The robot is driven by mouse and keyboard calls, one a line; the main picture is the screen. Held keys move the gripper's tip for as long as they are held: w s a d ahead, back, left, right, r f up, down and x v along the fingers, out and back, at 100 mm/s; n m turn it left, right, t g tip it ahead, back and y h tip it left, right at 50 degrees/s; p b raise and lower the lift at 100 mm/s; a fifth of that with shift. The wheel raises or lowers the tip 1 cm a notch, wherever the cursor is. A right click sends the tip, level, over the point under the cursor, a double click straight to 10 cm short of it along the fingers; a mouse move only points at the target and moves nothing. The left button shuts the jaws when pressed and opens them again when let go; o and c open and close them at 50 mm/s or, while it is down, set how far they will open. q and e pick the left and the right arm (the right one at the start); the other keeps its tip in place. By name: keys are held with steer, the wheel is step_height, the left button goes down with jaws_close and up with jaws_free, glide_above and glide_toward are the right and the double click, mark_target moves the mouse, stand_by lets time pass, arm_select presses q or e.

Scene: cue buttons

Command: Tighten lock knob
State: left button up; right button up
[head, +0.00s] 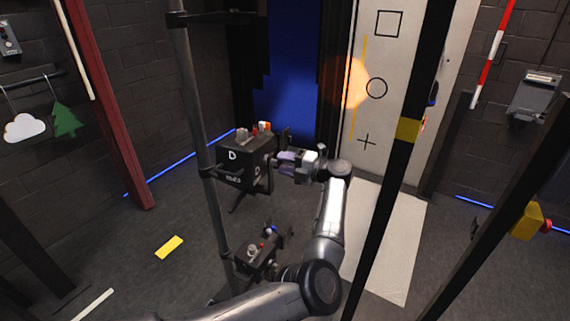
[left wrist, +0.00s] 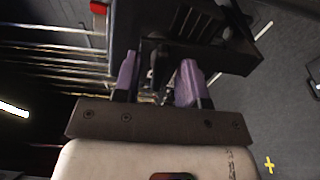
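A black box (head: 243,163) marked with a white "D" is mounted on a grey upright pole (head: 205,150). My left gripper (head: 284,160), with purple fingers, is at the right side of this box. In the left wrist view the gripper (left wrist: 158,80) has its two fingers apart, with a dark knob-like part (left wrist: 161,62) between them. I see no clear contact on both sides of that part. The vented dark housing (left wrist: 190,22) lies just beyond the fingertips. The lock knob cannot be made out in the head view. My right gripper is not in view.
A second small black unit (head: 257,254) sits lower on the pole, close to my left arm. A black post with a yellow band (head: 408,130) stands to the right. A white panel (head: 385,90) with shapes is behind. Floor at left is mostly clear.

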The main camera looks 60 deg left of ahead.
arm_select(q)
steer(key=v, duration=0.7)
steer(key=shift+d+b, duration=0.25)
steer(key=shift+b, duration=0.2)
steer(key=shift+w, duration=0.15)
